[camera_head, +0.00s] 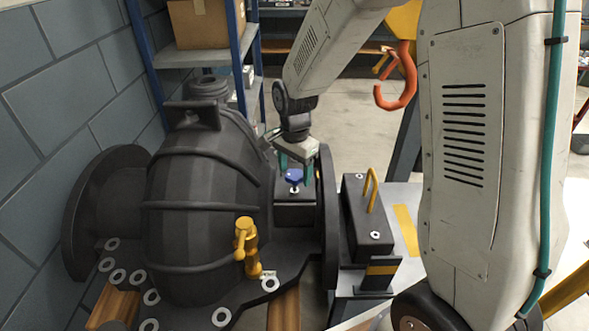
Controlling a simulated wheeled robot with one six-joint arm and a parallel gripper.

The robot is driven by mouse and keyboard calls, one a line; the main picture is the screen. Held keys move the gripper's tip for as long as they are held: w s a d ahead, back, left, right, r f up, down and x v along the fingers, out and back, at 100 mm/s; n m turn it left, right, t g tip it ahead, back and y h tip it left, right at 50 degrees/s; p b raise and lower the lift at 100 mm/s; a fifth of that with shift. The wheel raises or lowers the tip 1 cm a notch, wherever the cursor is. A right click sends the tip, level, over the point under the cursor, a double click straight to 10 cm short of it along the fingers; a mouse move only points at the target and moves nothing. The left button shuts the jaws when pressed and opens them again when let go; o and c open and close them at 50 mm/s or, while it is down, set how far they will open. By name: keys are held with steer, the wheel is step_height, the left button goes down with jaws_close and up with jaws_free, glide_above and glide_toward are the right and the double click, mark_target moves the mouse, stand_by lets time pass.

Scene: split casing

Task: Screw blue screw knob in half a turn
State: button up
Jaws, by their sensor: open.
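The blue screw knob (294,176) sits on a short light stem on top of a dark block beside the large dark casing (185,205). My gripper (296,172) reaches down from above at the knob, with its greenish fingers on either side of it. The jaws are open. Whether a finger touches the knob cannot be told at this size.
A brass valve (244,245) stands on the casing's front flange. A dark round flange rises just right of the knob. Further right is a dark box (362,222) with a yellow handle (371,190). A shelf with a cardboard box (203,24) stands behind. An orange hook (398,85) hangs at the back.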

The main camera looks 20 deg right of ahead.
mark_target(295, 174)
step_height(295, 174, up, 8)
steer(key=shift+f, duration=0.1)
stand_by(0.4)
steer(key=shift+s+n, duration=0.1)
steer(key=shift+n, duration=0.3)
steer(key=s+d+r+n, duration=0.1)
steer(key=s+r+n, duration=0.2)
steer(key=s, duration=0.6)
steer(key=s+d+r+n+t, duration=0.1)
steer(key=s+r+n, duration=0.3)
steer(key=s, duration=0.5)
steer(key=s+d+r+n, duration=0.1)
steer(key=s+r+n, duration=0.3)
steer(key=s, duration=0.5)
steer(key=shift+s+n, duration=0.35)
steer(key=shift+n, duration=0.25)
steer(key=shift+r, duration=0.1)
